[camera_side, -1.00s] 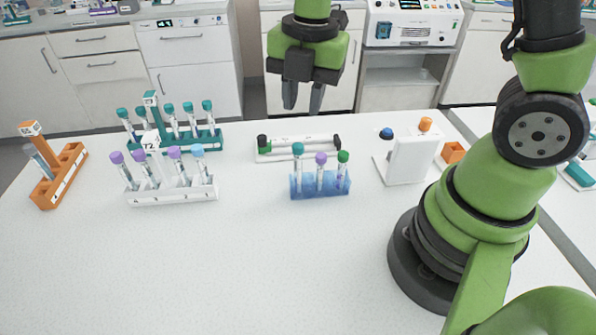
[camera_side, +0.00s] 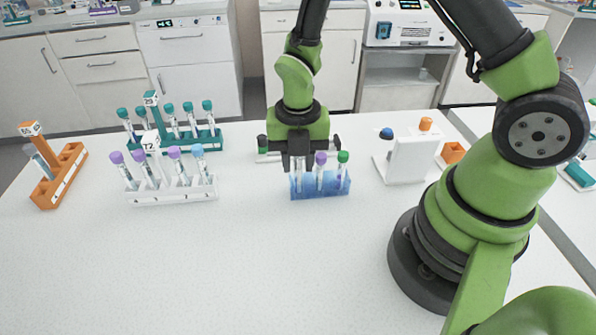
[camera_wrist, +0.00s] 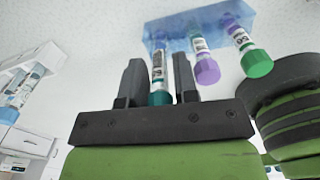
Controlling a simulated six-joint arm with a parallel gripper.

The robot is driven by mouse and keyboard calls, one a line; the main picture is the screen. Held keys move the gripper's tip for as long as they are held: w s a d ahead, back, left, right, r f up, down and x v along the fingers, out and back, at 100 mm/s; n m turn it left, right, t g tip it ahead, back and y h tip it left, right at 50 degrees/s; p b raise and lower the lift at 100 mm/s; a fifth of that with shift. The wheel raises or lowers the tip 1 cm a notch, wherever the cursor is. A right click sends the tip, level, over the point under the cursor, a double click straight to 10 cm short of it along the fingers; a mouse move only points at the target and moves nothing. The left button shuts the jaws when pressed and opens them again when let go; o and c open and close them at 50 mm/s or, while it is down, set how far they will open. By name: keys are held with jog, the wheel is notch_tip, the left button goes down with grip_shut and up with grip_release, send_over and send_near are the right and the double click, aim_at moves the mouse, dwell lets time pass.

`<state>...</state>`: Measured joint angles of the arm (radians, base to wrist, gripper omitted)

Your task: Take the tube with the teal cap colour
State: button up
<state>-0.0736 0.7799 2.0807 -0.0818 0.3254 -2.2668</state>
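The teal-capped tube (camera_wrist: 158,76) stands in the left slot of the blue rack (camera_side: 322,190). In the wrist view it lies between the two fingers of my gripper (camera_wrist: 160,62), its cap close to the palm. In the side view my gripper (camera_side: 298,165) is down over the rack's left end and hides the teal cap. The fingers look open, one on each side of the tube, with narrow gaps. A purple-capped tube (camera_wrist: 205,66) and a green-capped tube (camera_wrist: 253,57) stand beside it in the same rack.
A white rack (camera_side: 172,194) with purple and blue caps and a teal rack (camera_side: 205,136) with teal caps stand to the left. An orange rack (camera_side: 62,178) is at far left. A white stand (camera_side: 405,160) is to the right. The front table is clear.

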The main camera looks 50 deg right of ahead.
jog(key=shift+f, duration=0.25)
jog(key=c, duration=0.4)
notch_tip(320, 180, up, 10)
jog(key=shift+r, duration=0.1)
dwell(0.5)
jog(key=shift+o, duration=0.2)
